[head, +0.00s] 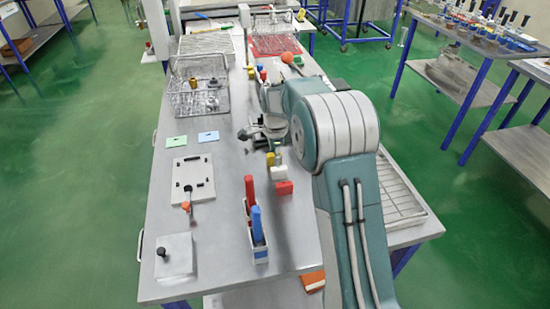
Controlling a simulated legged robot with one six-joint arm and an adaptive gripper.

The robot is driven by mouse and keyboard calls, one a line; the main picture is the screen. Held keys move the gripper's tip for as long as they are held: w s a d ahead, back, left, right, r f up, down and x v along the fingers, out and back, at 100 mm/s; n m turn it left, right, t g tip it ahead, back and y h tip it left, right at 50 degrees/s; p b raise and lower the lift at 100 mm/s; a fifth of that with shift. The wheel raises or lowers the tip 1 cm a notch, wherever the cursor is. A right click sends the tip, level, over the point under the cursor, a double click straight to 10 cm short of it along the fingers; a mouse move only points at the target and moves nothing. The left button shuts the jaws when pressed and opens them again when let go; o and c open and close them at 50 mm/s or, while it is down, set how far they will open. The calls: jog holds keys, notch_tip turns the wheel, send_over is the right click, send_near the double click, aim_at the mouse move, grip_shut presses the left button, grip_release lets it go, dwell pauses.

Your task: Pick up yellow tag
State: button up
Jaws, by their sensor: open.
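My gripper (254,134) is low over the middle of the grey table, left of my arm's large joint, with its dark fingers apart. A flat green tag (177,141) and a flat light blue tag (208,137) lie on the table to the left of the gripper. No flat yellow tag shows clearly; my arm hides part of the table.
A wire basket (185,103) with small parts stands at the back left. A white plate (193,179), a grey box (174,257) and a holder with red and blue handles (257,250) stand nearer. A red block (284,188) sits by my arm. The table's middle strip is clear.

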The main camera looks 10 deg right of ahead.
jog(key=shift+a, duration=0.3)
grip_shut()
jog(key=shift+d+r, duration=0.15)
